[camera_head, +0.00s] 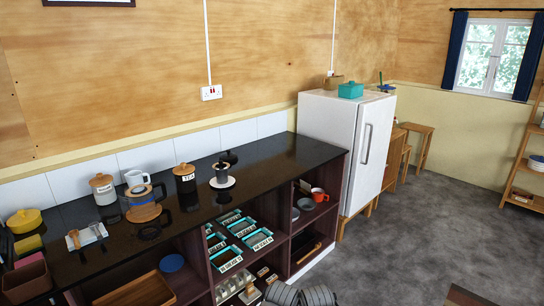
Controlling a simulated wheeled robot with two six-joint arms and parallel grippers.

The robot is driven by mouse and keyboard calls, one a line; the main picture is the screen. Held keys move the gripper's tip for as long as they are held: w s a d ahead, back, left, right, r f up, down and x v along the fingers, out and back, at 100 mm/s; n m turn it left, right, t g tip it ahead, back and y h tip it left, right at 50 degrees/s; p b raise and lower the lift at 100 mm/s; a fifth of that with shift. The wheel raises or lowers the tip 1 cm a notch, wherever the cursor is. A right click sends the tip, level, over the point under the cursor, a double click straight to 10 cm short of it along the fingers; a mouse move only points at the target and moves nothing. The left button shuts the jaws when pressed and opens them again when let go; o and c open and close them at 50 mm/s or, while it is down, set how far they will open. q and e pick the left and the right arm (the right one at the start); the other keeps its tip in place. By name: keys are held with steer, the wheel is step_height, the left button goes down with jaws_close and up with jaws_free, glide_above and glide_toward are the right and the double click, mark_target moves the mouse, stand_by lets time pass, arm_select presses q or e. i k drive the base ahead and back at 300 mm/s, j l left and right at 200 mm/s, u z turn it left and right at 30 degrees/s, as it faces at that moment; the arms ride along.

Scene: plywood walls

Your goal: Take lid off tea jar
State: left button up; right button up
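The tea jar (186,184) is black with a white label reading TEA. It stands upright near the back of the black counter, close to the tiled wall. Its round wooden lid (184,169) with a small knob sits on top of the jar. Neither of my grippers shows in the head view, and nothing is touching the jar or its lid.
A white jar (103,190) with a similar wooden lid, a white jug (137,180) and a glass pot (145,205) stand left of the tea jar. A dark canister on a white saucer (223,184) stands right. The counter (290,152) is clear further right, before the fridge (335,130).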

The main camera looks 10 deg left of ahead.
mark_target(184, 169)
steer(key=i+u, duration=0.25)
steer(key=i, duration=0.2)
steer(key=i+l+u, duration=0.55)
steer(key=i, duration=0.25)
